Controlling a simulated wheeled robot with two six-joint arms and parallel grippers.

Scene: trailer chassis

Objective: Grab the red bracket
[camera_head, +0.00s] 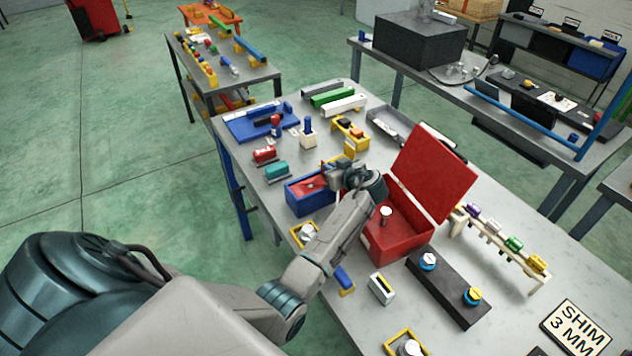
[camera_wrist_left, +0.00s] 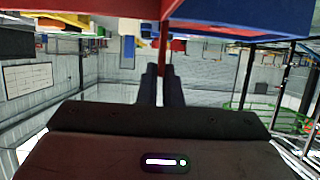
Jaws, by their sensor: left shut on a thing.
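The red bracket (camera_head: 312,186) shows in the head view within the outline of an open blue bin (camera_head: 303,202) on the workbench. My left gripper (camera_head: 326,181) is beside it at the bin's right part. In the left wrist view, the two dark fingers (camera_wrist_left: 159,72) are close together, with a narrow red strip of the bracket (camera_wrist_left: 164,42) at their tips. The gripper is shut on the bracket. The blue bin (camera_wrist_left: 245,22) also shows in the wrist view. The gripper partly hides the bracket. My right gripper is not in view.
An open red box (camera_head: 398,245) with a raised lid stands right of the bin. A yellow block holder (camera_head: 349,131) stands behind.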

